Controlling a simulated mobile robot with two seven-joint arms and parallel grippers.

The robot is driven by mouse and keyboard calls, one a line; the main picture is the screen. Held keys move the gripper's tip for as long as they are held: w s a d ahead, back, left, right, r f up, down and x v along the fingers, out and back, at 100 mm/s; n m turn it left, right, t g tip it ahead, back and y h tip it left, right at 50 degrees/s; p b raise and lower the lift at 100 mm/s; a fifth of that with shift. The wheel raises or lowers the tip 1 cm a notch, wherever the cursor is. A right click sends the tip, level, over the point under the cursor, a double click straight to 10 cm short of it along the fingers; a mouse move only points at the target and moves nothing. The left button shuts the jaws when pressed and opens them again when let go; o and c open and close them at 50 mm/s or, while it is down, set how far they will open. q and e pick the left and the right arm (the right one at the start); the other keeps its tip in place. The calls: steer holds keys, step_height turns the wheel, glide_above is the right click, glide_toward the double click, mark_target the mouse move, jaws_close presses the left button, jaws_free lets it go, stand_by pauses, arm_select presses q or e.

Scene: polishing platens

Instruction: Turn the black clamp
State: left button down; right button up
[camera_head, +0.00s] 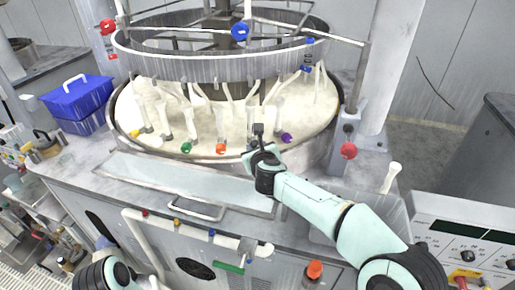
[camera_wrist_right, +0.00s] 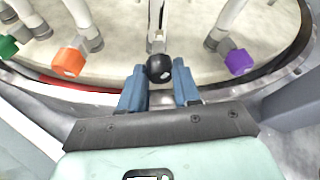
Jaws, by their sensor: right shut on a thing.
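The black clamp (camera_wrist_right: 159,68) shows in the right wrist view as a round black knob on a pale stem, at the near rim of the round platen. My right gripper (camera_wrist_right: 158,86) has its two blue fingers on either side of the knob and is shut on it. In the head view the black clamp (camera_head: 258,129) stands up just beyond my right gripper (camera_head: 260,149), whose fingers are mostly hidden there. Part of my left arm shows at the bottom left of the head view, but its gripper is not in view.
An orange clamp (camera_wrist_right: 68,62) and a purple clamp (camera_wrist_right: 239,62) flank the black one. A green clamp (camera_head: 186,147) is farther left on the pale platen (camera_head: 208,122). A metal ring (camera_head: 180,68) hangs above. A blue box (camera_head: 75,98) stands at the left.

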steer(key=shift+n, duration=0.3)
steer(key=shift+h, duration=0.3)
steer(key=o, duration=1.1)
steer(key=shift+c, duration=0.2)
arm_select(q)
steer(key=shift+s+f+b, duration=0.35)
steer(key=shift+f+b, duration=0.2)
steer(key=shift+f, duration=0.1)
steer(key=shift+s+f+b, duration=0.35)
steer(key=shift+f+b, duration=0.15)
steer(key=shift+f, duration=0.1)
arm_select(e)
steer(key=v, duration=1.3)
steer(key=shift+s+f, duration=0.15)
steer(key=shift+s, duration=0.2)
